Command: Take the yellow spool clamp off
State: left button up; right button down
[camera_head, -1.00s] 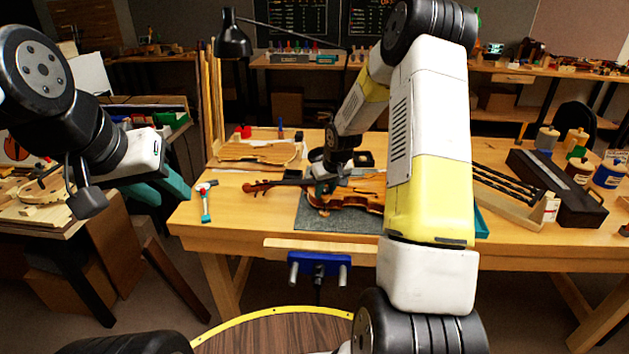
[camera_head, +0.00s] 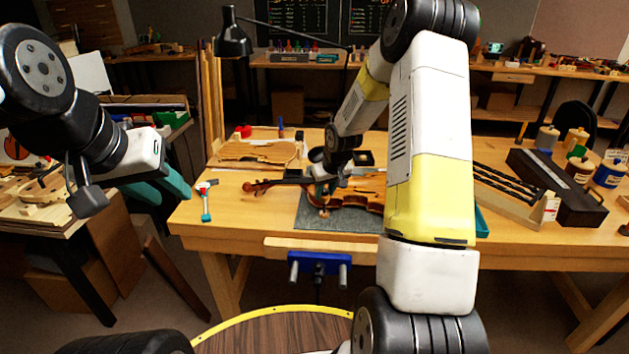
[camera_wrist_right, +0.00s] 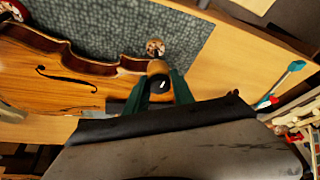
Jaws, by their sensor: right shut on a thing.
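The violin (camera_head: 362,193) lies on a grey mat (camera_head: 312,217) on the bench; its body fills the left of the right wrist view (camera_wrist_right: 62,80). My right gripper (camera_wrist_right: 158,88) has its green fingers on both sides of a yellow-tan spool clamp (camera_wrist_right: 157,67) with a dark round end, at the violin's edge. It is shut on this clamp. Whether the clamp still touches the violin cannot be told. Another spool clamp (camera_wrist_right: 155,47), pale with dark red marks, stands just beyond it. In the head view my right gripper (camera_head: 322,190) is small and partly hidden.
A small hammer (camera_head: 206,203) with a red and teal handle lies left of the mat. A violin-shaped plate (camera_head: 257,153) lies behind. A black lamp (camera_head: 234,40) stands at the back left. Long drill-like rods (camera_head: 508,187) and jars (camera_head: 609,173) are on the right.

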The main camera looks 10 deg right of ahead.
jog(key=shift+s, duration=0.2)
dwell(0.5)
jog(key=shift+s+a, duration=0.2)
jog(key=shift+s, duration=0.3)
jog(key=shift+s+a, duration=0.15)
jog(key=shift+s, duration=0.35)
jog(key=shift+r, duration=0.1)
notch_tip(320, 180, up, 7)
dwell(0.5)
dwell(0.4)
